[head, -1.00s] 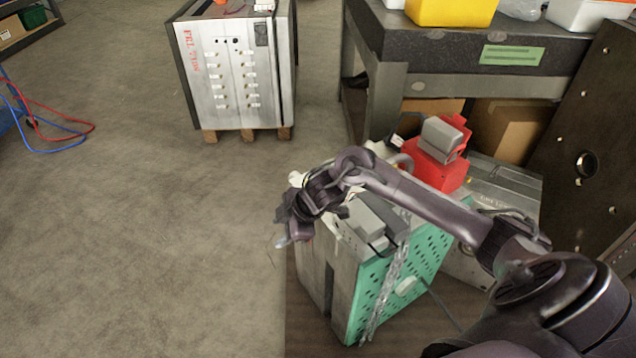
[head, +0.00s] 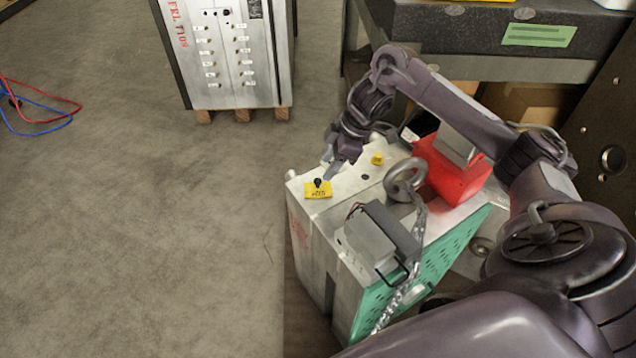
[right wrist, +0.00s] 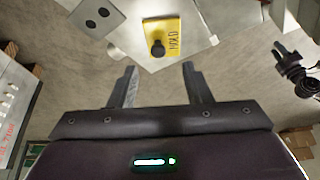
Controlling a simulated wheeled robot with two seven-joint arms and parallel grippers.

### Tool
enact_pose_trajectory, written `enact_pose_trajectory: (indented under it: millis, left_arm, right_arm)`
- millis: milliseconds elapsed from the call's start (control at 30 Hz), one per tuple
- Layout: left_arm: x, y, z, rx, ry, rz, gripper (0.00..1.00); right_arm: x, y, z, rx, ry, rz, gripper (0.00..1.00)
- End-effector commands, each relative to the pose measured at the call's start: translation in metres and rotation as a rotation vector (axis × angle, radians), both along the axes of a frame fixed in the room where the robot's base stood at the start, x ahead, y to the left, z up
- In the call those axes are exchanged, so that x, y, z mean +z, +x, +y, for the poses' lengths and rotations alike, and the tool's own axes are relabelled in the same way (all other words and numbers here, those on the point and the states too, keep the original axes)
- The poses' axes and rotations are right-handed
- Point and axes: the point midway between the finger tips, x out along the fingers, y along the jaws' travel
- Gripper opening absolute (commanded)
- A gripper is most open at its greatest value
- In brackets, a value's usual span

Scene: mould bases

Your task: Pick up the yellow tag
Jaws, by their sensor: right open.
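The yellow tag (head: 318,190) lies flat at the near left corner of the metal mould base's top (head: 338,215), with a black knob standing on it. In the right wrist view the tag (right wrist: 174,38) shows dark lettering and the black knob, beyond the fingertips. My right gripper (head: 331,170) hangs just above and behind the tag in the head view. In the right wrist view its two fingers (right wrist: 160,70) are apart with nothing between them.
A lifting eye (head: 405,178) with a chain, a grey box (head: 375,240), a red object (head: 455,170) and a smaller yellow piece (head: 377,159) are on or by the mould base. A table (head: 470,30) stands behind.

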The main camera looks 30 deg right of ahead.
Motion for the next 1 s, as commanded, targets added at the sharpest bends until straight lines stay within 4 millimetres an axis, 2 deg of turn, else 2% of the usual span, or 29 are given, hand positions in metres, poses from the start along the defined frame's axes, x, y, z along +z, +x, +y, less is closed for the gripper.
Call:
enact_pose_trajectory:
  millis: [167,433,767,1000]
  left_arm:
    - [0.009,0.002,-0.002,-0.005,-0.001,0.004,0.36]
    - [0.028,0.006,-0.006,-0.013,-0.003,0.009,0.36]
    - [0.033,0.006,-0.007,-0.015,-0.003,0.013,0.36]
    - [0.033,0.006,-0.007,-0.015,-0.003,0.012,0.36]
  right_arm:
    - [-0.013,0.003,0.004,0.001,0.000,0.000,0.45]
    - [-0.049,0.014,0.015,0.001,0.001,-0.001,0.45]
    - [-0.055,0.016,0.017,0.000,-0.001,-0.002,0.45]
    - [-0.055,0.016,0.017,0.000,-0.001,-0.002,0.14]
